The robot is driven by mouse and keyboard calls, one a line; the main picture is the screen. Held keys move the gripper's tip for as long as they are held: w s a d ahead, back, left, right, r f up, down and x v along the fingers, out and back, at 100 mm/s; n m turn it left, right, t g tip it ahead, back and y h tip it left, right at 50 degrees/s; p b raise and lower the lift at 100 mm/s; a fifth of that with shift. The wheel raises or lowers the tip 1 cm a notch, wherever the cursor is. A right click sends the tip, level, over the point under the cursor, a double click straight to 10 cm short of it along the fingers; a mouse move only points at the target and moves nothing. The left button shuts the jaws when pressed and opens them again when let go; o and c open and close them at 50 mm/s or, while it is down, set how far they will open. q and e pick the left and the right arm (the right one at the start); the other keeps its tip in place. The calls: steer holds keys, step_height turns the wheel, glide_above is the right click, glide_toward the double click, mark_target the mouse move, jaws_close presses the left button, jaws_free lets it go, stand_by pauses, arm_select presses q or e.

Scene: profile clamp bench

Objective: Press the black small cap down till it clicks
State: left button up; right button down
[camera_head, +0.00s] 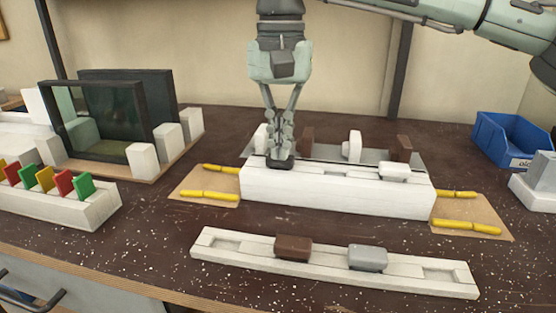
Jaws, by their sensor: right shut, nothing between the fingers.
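My right gripper (281,155) points straight down with its fingers together and nothing between them. Its tips are at a small black cap (281,164) near the left end of the white profile (335,192). The fingertips cover part of this cap and seem to touch its top. I cannot tell how deep the cap sits. A white cap (396,170) is on the right part of the same profile. My left gripper is not in view.
A tray in front (215,243) holds a brown cap (293,246) and a grey cap (368,259). Yellow bars (208,194) lie on boards beside the profile. Upright brown and white pieces (354,147) stand behind it. A blue bin (510,140) is at right, a dark-framed panel (105,115) at left.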

stand_by(0.3)
step_height(320, 180, up, 5)
steer(key=p, duration=0.4)
steer(key=shift+r, duration=0.95)
